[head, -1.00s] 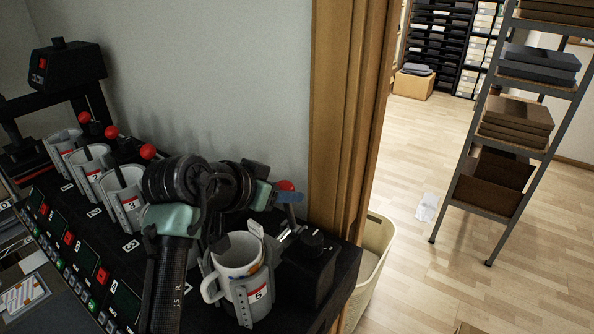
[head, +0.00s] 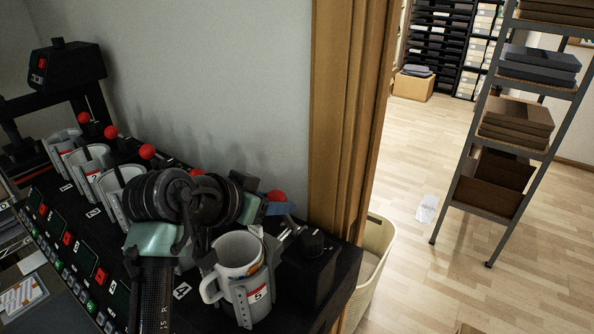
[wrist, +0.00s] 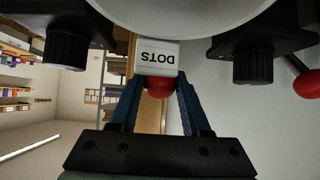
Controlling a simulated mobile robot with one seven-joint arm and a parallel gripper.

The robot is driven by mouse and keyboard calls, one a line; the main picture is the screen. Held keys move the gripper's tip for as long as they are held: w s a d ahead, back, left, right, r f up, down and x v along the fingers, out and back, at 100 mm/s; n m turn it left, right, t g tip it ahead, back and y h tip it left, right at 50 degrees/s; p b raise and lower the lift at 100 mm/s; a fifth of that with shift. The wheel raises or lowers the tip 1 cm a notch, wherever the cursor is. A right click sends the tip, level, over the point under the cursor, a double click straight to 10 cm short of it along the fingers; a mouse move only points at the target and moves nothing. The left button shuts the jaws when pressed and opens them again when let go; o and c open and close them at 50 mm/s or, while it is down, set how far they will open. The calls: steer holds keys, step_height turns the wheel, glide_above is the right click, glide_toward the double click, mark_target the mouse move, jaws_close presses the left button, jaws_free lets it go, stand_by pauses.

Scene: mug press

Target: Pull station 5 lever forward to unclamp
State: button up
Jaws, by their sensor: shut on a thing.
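The station 5 lever ends in a red ball knob (head: 277,196), behind and right of the station 5 mug. My gripper (head: 279,207) has its blue fingers shut on this knob. In the wrist view the red knob (wrist: 158,87) sits between the two blue fingers (wrist: 158,78). The white mug (head: 238,250) stands upright in the grey station 5 clamp (head: 256,296), marked with a red "5" label. My arm comes in from the lower left and hides station 4 and most of its lever.
Mugs in grey clamps, such as the station 3 mug (head: 128,195), stand in a row at left, with red-knobbed levers (head: 147,152) behind. A black box (head: 308,268) stands right of station 5. The wooden door frame (head: 340,130) and a cream bin (head: 372,262) are close on the right.

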steer(key=o, duration=0.9)
steer(key=r+p, duration=0.1)
steer(key=r, duration=0.1)
steer(key=s+r+p, duration=0.1)
steer(key=r+p, duration=0.1)
steer(key=a+r+p, duration=0.1)
steer(key=r, duration=0.1)
steer(key=shift+s+r+p, duration=0.1)
steer(key=shift+s+p, duration=0.1)
steer(key=shift+p, duration=0.1)
steer(key=p+v, duration=0.2)
steer(key=v, duration=0.4)
stand_by(0.3)
